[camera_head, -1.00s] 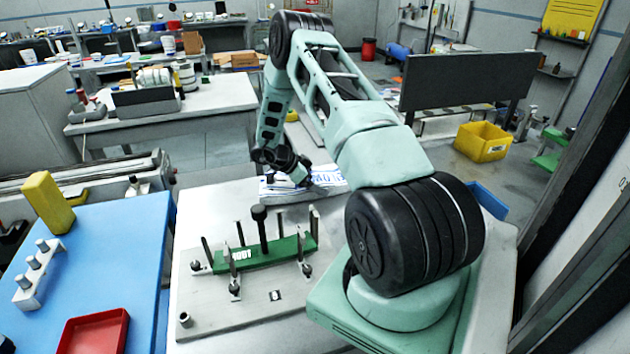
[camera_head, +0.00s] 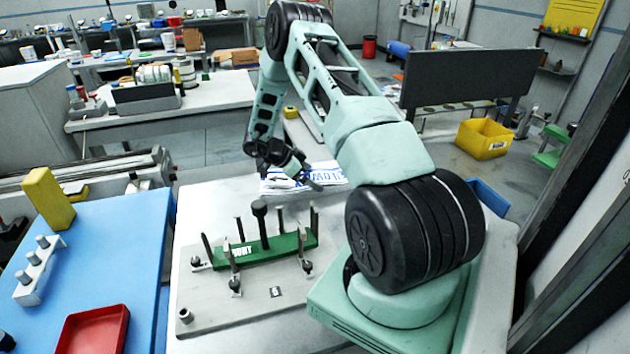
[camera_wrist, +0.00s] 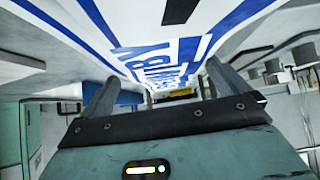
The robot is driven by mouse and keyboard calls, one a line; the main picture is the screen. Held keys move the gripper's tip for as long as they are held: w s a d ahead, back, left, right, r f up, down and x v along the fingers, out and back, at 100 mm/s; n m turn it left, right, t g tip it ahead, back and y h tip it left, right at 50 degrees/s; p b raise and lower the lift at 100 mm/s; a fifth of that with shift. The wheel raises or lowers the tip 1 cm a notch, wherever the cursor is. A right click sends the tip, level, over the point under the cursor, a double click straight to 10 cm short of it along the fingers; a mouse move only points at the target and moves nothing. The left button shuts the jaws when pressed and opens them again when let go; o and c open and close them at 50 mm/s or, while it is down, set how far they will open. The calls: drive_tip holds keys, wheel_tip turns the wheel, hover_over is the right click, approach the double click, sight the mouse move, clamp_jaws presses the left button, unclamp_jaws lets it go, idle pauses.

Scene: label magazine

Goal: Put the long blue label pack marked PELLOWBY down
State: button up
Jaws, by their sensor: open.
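The long white-and-blue label pack (camera_head: 330,174) lies at the far edge of the pale worktable in the head view, partly hidden by my wrist. Its large blue letters also show on the pack close up in the wrist view (camera_wrist: 160,62), but I cannot read the whole name. My gripper (camera_head: 309,181) is at the pack. In the wrist view my gripper's two fingers (camera_wrist: 163,92) stand apart, one on each side of the lettered face. I cannot tell whether either finger touches it.
A green block (camera_head: 270,252) with white letters sits among several upright posts on a grey plate (camera_head: 250,300) on the worktable. A blue-topped table (camera_head: 110,240) at left carries a red tray (camera_head: 93,330) and a yellow block (camera_head: 48,199). A yellow bin (camera_head: 483,139) stands behind.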

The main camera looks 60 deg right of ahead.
drive_tip(key=b+v, duration=0.2)
drive_tip(key=v, duration=0.7)
drive_tip(key=shift+w+a+r, duration=0.1)
drive_tip(key=w+a+r+n+t+h, duration=0.2)
drive_tip(key=w+a+r+n+t, duration=0.5)
drive_tip(key=w+a, duration=0.4)
drive_tip(key=w+a+r+n+t+y, duration=0.2)
drive_tip(key=w+a+t, duration=0.1)
drive_tip(key=a, duration=0.3)
drive_tip(key=w+a+r+n+t+y, duration=0.2)
drive_tip(key=a+t, duration=0.1)
drive_tip(key=a, duration=0.4)
drive_tip(key=s+a+r+n+t+y, duration=0.1)
drive_tip(key=s+a+r+n+y, duration=0.15)
drive_tip(key=a, duration=0.55)
drive_tip(key=s+a+r+n+t+y, duration=0.1)
drive_tip(key=a+n+y, duration=0.1)
drive_tip(key=a+n, duration=0.35)
drive_tip(key=s+a+n+g+y, duration=0.5)
drive_tip(key=s+a+n, duration=0.3)
drive_tip(key=s+a, duration=0.9)
drive_tip(key=s+d+n+g+h, duration=0.2)
drive_tip(key=s+d+n, duration=0.1)
drive_tip(key=s, duration=0.7)
drive_tip(key=s+d+n+g+h, duration=0.2)
drive_tip(key=s+n, duration=0.1)
drive_tip(key=s, duration=0.7)
drive_tip(key=shift+d+f+n, duration=0.4)
drive_tip(key=shift+f, duration=0.1)
